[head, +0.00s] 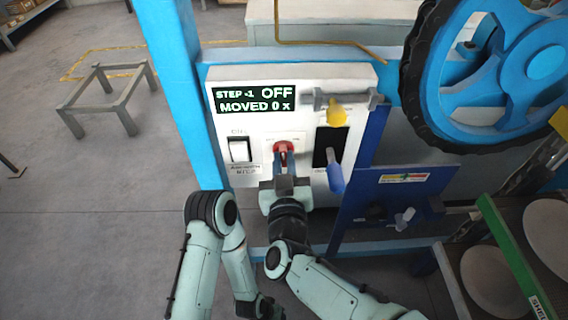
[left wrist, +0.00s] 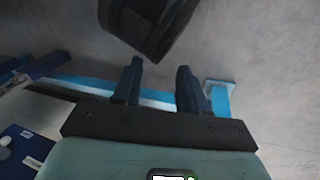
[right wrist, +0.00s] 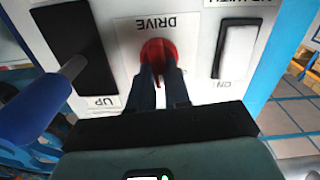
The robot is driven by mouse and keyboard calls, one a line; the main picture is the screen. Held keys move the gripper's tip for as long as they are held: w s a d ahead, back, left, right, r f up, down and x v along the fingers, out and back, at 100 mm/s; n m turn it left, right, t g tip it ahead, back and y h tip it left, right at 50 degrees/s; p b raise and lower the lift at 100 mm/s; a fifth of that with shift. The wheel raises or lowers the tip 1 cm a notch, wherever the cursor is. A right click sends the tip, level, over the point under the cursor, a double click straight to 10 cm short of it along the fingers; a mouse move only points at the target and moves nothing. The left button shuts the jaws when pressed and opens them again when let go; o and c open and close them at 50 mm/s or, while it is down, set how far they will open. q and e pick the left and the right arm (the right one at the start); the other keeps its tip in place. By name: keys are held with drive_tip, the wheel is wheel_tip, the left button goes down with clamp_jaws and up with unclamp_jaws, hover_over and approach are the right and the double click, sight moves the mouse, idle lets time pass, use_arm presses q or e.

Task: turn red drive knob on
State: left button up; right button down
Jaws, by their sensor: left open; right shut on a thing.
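The red drive knob (head: 283,147) is on the white control panel (head: 350,80), between a white rocker switch and a black lever slot. It also shows in the right wrist view (right wrist: 158,46), beside a label reading DRIVE. My right gripper (head: 283,160) is shut on the knob, its fingers on both sides of it in the right wrist view (right wrist: 159,75). The display (head: 254,99) reads STEP -1 OFF, MOVED 0 x. My left gripper (left wrist: 158,85) is open and empty in the left wrist view, over the floor; in the head view it is low and mostly hidden.
The white rocker switch (head: 239,150) is left of the knob. A blue-handled lever (head: 335,178) and a yellow knob (head: 336,114) are to its right. A blue wheel with a black rim (head: 420,95) stands at right. A green-edged rack (head: 512,255) with plates is at lower right.

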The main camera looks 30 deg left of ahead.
drive_tip(key=m, duration=0.2)
drive_tip(key=m+b, duration=0.1)
drive_tip(key=m, duration=0.1)
drive_tip(key=shift+w+d+f+m, duration=0.1)
drive_tip(key=shift+d+m, duration=0.05)
drive_tip(key=shift+m, duration=0.15)
use_arm(q)
wheel_tip(320, 180, down, 5)
drive_tip(key=w+a+b, duration=0.2)
drive_tip(key=shift+a+n+y+b, duration=0.3)
drive_tip(key=shift+y+b, duration=0.05)
drive_tip(key=shift+y, duration=0.05)
use_arm(e)
drive_tip(key=shift+m, duration=2.9)
use_arm(q)
drive_tip(key=shift+s, duration=0.1)
use_arm(e)
drive_tip(key=c, duration=1.1)
unclamp_jaws()
drive_tip(key=shift+d, duration=0.1)
